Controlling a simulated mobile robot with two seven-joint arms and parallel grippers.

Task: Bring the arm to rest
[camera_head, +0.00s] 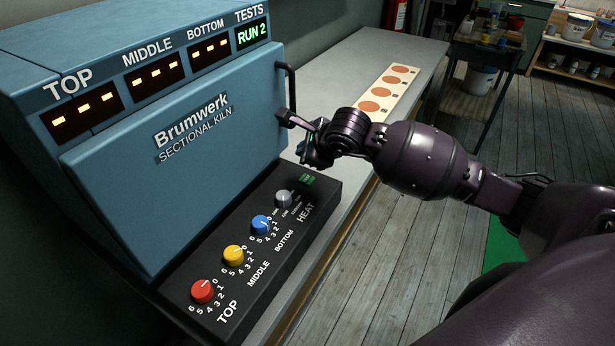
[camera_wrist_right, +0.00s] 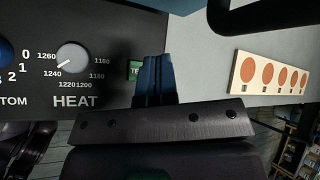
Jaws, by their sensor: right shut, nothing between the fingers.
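My right gripper (camera_head: 306,152) is shut and empty. It hangs above the far end of the black control panel (camera_head: 262,262), in front of the blue kiln (camera_head: 205,135). In the right wrist view its closed fingers (camera_wrist_right: 155,80) partly cover the green button (camera_wrist_right: 134,70); I cannot tell whether they touch it. That green button (camera_head: 306,179) also shows in the head view, just below the gripper. The grey heat knob (camera_head: 283,198) is beside it. My left gripper is not in view.
The kiln door is closed, with a dark handle (camera_head: 291,88) close to my right gripper. The display (camera_head: 252,33) reads RUN 2. A board with orange discs (camera_head: 388,90) lies on the grey bench (camera_head: 366,57). The wooden floor (camera_head: 400,235) is open to the right.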

